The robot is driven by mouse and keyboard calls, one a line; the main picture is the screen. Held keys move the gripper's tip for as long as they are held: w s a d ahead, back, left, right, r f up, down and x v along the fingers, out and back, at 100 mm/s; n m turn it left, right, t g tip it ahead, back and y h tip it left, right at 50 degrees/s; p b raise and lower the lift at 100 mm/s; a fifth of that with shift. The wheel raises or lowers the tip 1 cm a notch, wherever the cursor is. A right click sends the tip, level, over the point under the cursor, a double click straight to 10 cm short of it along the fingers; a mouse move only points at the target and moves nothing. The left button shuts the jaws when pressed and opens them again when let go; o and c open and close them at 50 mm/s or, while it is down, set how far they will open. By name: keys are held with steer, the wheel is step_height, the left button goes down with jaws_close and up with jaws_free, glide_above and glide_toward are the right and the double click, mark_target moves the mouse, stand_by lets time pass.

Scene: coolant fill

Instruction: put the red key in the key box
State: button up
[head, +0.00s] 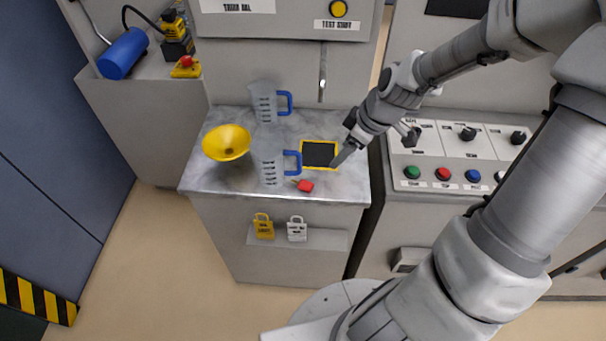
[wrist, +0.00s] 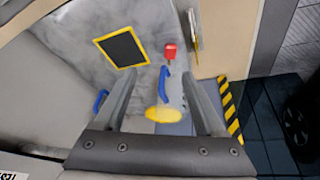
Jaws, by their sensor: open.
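The red key (head: 305,186) lies on the grey worktop (head: 225,180) near its front edge, beside the nearer clear jug (head: 270,170). It shows in the wrist view (wrist: 170,52) ahead of my fingers. My gripper (head: 338,160) is above the worktop's right side, pointing down and left; in the head view its fingertip overlaps the yellow-framed black square (head: 319,154). In the wrist view my gripper (wrist: 162,76) is open, its two fingers apart, with nothing visibly held. I cannot tell which thing is the key box.
Another jug (head: 264,103) with a blue handle stands at the back, and a yellow funnel (head: 227,142) at the left. A yellow padlock (head: 263,226) and a white one (head: 297,229) are on the cabinet front. A button console (head: 455,175) stands to the right.

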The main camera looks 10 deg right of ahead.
steer(key=a, duration=0.1)
steer(key=b, duration=0.4)
glide_toward(306, 184)
step_height(306, 184, down, 2)
steer(key=shift+w+f+y, duration=0.1)
steer(key=shift+w+y, duration=0.05)
steer(key=shift+y, duration=0.25)
steer(key=shift+g, duration=0.3)
steer(key=shift+w+b+x, duration=0.15)
steer(key=shift+b+x, duration=0.05)
steer(key=shift+x, duration=1.3)
steer(key=shift+w+b+x, duration=0.15)
steer(key=shift+x, duration=1.4)
jaws_close()
